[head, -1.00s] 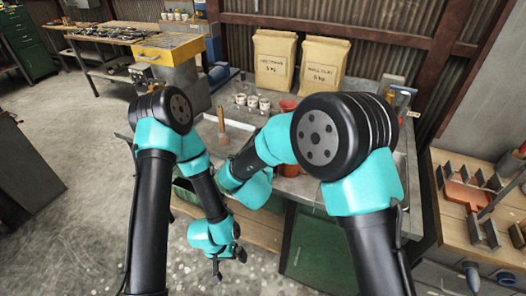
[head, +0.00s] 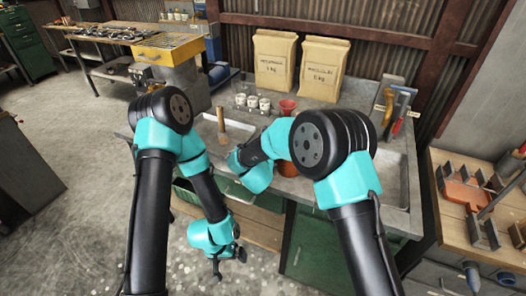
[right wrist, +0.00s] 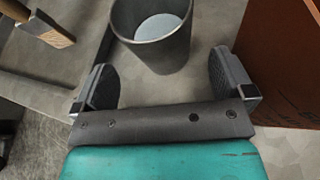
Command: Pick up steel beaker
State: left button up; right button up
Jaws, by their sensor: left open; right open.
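The steel beaker (right wrist: 152,30) stands at the top centre of the right wrist view, a grey metal cup with an open rim, its top cut off by the frame. My right gripper (right wrist: 165,78) is open, with its two dark fingers apart on either side of the beaker's near, lower part. I cannot tell if either finger touches it. In the head view the beaker and right gripper are hidden by my right arm. My left gripper (head: 229,257) hangs open and empty in front of the bench.
A wooden-handled tool (head: 221,120) stands in a tray left of my right arm. A terracotta surface (right wrist: 285,60) is close to the right finger. White cups (head: 252,102), a red funnel-like vessel (head: 288,107) and two paper bags (head: 323,68) stand behind.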

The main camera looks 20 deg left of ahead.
jog(key=shift+x, duration=2.4)
jog(key=shift+f, duration=0.1)
jog(key=c, duration=1.1)
jog(key=shift+r, duration=0.65)
jog(key=shift+s+d+r, duration=0.1)
jog(key=shift+s+r, duration=0.05)
jog(key=shift+r, duration=0.45)
jog(key=shift+s+r, duration=0.2)
jog(key=shift+r, duration=0.4)
jog(key=s+d, duration=0.1)
jog(key=s, duration=0.4)
jog(key=s+d+r, duration=0.1)
jog(key=s, duration=0.4)
jog(key=s+d, duration=0.2)
jog(key=s, duration=0.3)
jog(key=shift+d+r, duration=0.1)
jog(key=shift+r, duration=0.05)
